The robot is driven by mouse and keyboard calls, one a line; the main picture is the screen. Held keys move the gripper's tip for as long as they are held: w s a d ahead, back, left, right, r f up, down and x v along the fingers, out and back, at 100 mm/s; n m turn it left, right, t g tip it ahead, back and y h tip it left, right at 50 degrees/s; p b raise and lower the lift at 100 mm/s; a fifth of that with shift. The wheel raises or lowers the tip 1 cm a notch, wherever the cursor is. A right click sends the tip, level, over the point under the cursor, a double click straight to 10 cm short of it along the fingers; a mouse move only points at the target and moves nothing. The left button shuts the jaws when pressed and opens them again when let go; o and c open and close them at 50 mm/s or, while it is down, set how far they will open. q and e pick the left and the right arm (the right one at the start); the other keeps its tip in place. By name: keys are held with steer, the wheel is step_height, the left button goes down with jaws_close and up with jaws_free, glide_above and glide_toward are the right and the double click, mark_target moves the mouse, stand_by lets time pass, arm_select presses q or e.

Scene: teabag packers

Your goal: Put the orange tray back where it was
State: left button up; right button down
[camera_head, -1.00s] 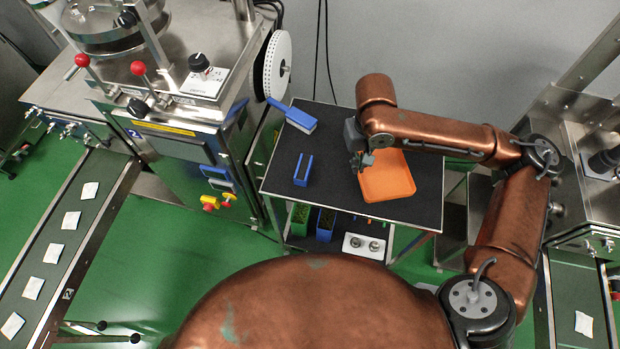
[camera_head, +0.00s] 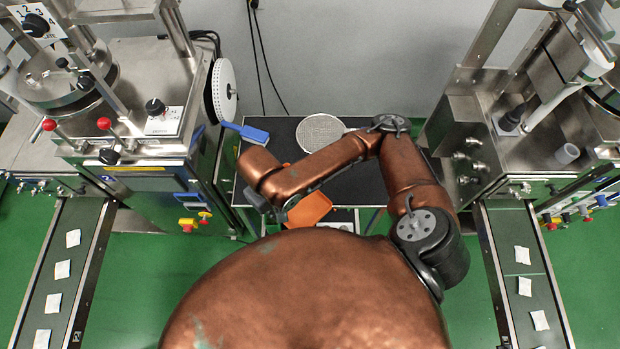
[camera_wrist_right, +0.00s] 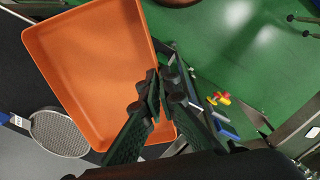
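The orange tray (camera_head: 310,209) is close to my body at the front edge of the dark table, partly hidden by my right arm in the head view. In the right wrist view the tray (camera_wrist_right: 95,75) fills the upper left, tilted in the picture. My right gripper (camera_wrist_right: 158,82) has its fingers closed together at the tray's side rim, pinching it. In the head view this gripper (camera_head: 284,214) shows only in part behind the arm. My left gripper is in neither view.
The dark table (camera_head: 283,128) carries a round mesh sieve (camera_head: 320,132) at the back and a blue brush (camera_head: 246,132) at the back left corner. Machines stand on both sides, including the left one (camera_head: 150,150). My right arm hides much of the table's middle.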

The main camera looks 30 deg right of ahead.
steer(key=shift+d+f, duration=0.1)
steer(key=w+d+f+b, duration=0.1)
steer(key=d+b, duration=0.1)
steer(key=b, duration=0.1)
steer(key=shift+w+f, duration=0.3)
steer(key=shift+f, duration=0.05)
steer(key=w+d, duration=0.1)
steer(key=w+d+f, duration=0.1)
steer(key=d, duration=0.1)
steer(key=w+d+f, duration=0.1)
steer(key=shift+w+d+f, duration=0.15)
steer(key=shift+w+d, duration=0.2)
steer(key=shift+d, duration=0.05)
steer(key=f, duration=0.1)
steer(key=w+d+f+b, duration=0.1)
steer(key=w+d+f, duration=0.1)
steer(key=f, duration=0.1)
steer(key=shift+w+d, duration=0.1)
steer(key=shift+d, duration=0.15)
steer(key=shift+w+d+f+b, duration=0.35)
steer(key=shift+d+f, duration=0.1)
steer(key=shift+f, duration=0.15)
steer(key=f, duration=0.3)
steer(key=shift+w+d+f+b, duration=0.15)
steer(key=shift+d+f+b, duration=0.05)
steer(key=shift+f+b, duration=0.2)
steer(key=shift+r, duration=0.15)
steer(key=c, duration=2.7)
jaws_free()
steer(key=o, duration=0.5)
